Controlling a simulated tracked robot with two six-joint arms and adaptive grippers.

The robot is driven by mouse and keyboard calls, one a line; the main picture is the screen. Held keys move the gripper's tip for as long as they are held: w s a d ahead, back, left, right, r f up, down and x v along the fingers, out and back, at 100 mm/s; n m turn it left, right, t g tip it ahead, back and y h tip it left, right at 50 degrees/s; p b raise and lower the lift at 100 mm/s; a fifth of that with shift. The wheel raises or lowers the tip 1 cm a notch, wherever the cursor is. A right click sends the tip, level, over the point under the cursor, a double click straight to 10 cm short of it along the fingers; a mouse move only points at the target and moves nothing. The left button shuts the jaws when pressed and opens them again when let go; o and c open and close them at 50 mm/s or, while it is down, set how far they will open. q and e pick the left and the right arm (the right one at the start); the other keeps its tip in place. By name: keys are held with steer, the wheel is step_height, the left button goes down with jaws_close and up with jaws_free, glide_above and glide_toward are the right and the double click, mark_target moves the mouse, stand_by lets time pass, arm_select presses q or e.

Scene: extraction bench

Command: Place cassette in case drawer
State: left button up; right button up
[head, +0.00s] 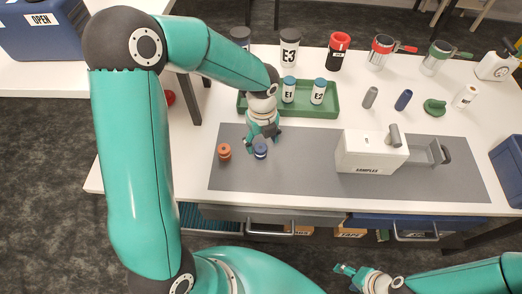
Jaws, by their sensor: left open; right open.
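A white case labelled "SAMPLES" (368,155) stands on the grey mat. A grey drawer (422,152) sticks out of its right side, with a dark handle at the end. A small orange round piece (224,152) and a small dark blue round piece (261,152) stand on the mat; I cannot tell whether either is the cassette. My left gripper (263,140) is open just above and beside the blue piece, its fingers partly hiding it; contact is unclear. My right gripper (347,271) is open and empty, low in front of the bench.
A green tray (326,108) behind the mat holds bottles E1 (289,89) and E2 (318,91). E3 (289,48), a red-topped jar (338,50) and handled cups stand at the back. A dark blue bin (508,165) is at the right edge. The mat's front middle is clear.

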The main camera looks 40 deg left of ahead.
mark_target(261, 147)
arm_select(q)
steer(key=f, duration=0.5)
steer(key=shift+a, duration=0.3)
steer(key=c, duration=1)
